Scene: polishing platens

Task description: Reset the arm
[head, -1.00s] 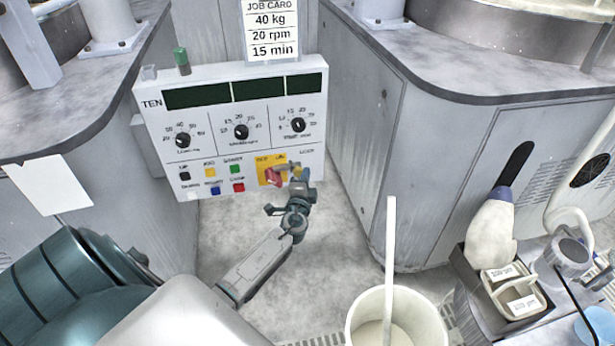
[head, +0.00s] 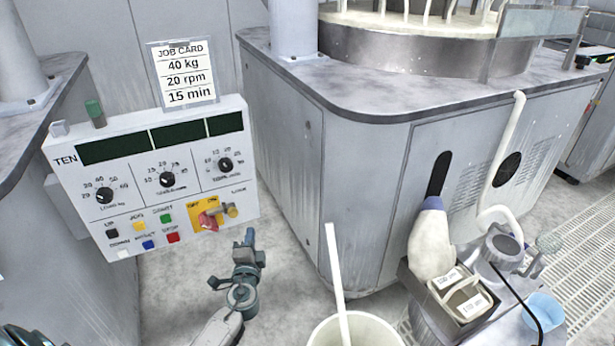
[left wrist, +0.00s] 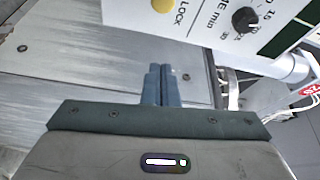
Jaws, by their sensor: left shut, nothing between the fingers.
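My left gripper (head: 248,240) is in the lower left of the head view, below and in front of the control panel (head: 75,180). Its fingers are shut together with nothing between them, as the left wrist view also shows (left wrist: 161,84). My right gripper is not in view.
A white bucket (head: 322,335) with a pale stick (head: 336,270) stands at the bottom centre. A cart at the lower right holds a white bottle (head: 432,245), a caddy (head: 470,303) and a blue bowl (head: 545,311). Grey machine cabinets (head: 370,190) flank the floor gap.

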